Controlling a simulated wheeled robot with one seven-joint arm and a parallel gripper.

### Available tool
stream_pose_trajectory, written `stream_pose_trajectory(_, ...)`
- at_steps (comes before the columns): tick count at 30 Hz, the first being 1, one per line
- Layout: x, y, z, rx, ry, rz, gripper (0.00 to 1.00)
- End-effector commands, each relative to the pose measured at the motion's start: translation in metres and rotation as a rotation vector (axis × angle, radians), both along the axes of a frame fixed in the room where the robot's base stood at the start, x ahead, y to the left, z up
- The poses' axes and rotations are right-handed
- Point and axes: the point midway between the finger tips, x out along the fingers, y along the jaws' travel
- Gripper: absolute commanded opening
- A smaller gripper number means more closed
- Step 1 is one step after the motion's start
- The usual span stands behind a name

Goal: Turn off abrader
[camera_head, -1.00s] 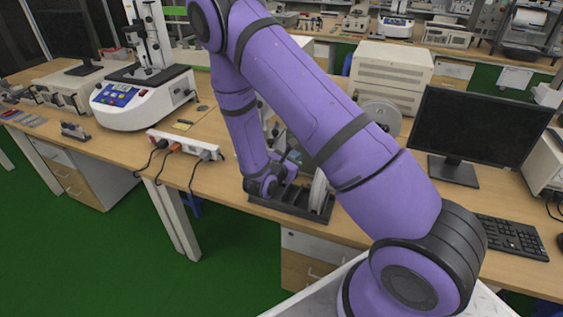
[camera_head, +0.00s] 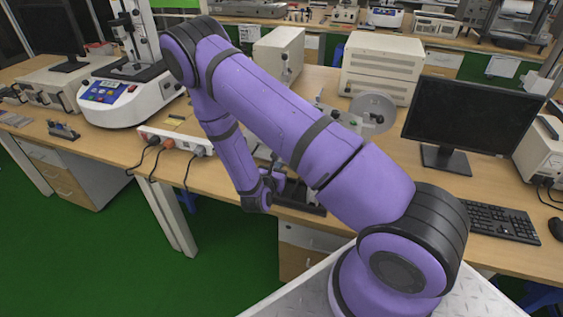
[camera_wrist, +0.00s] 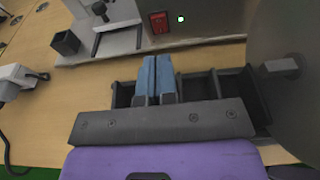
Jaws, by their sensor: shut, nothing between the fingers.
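The abrader shows in the wrist view as a grey metal housing (camera_wrist: 215,18) with a red rocker switch (camera_wrist: 159,22) and a lit green lamp (camera_wrist: 180,19) beside it. Its large grey disc (camera_wrist: 293,100) stands at the right. In the head view, the abrader's disc (camera_head: 373,112) shows behind my purple arm, which hides much of the machine. My gripper (camera_wrist: 157,60) has blue fingertips together, empty, pointing toward the housing just below the switch in the picture. I cannot tell whether they touch anything. In the head view the fingertips are mostly hidden.
A black compartmented tray (camera_head: 300,205) lies below my gripper near the table edge. A power strip (camera_head: 178,140) with plugs and cables is to the left. A monitor (camera_head: 472,115) and keyboard (camera_head: 505,228) stand to the right. A white tester (camera_head: 130,95) is farther left.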

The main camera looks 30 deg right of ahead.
Motion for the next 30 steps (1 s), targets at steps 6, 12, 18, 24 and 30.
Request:
stream_pose_trajectory(6,0.02,-0.027,-0.006,-0.001,-0.001,-0.004,0.0)
stream_pose_trajectory(12,0.039,-0.052,-0.013,-0.001,-0.001,-0.003,0.0)
stream_pose_trajectory(18,0.052,-0.068,-0.016,-0.001,0.0,-0.002,0.0)
stream_pose_trajectory(24,0.056,-0.072,-0.017,0.0,-0.001,-0.001,0.0)
stream_pose_trajectory(30,0.056,-0.072,-0.017,-0.001,0.0,-0.001,0.0)
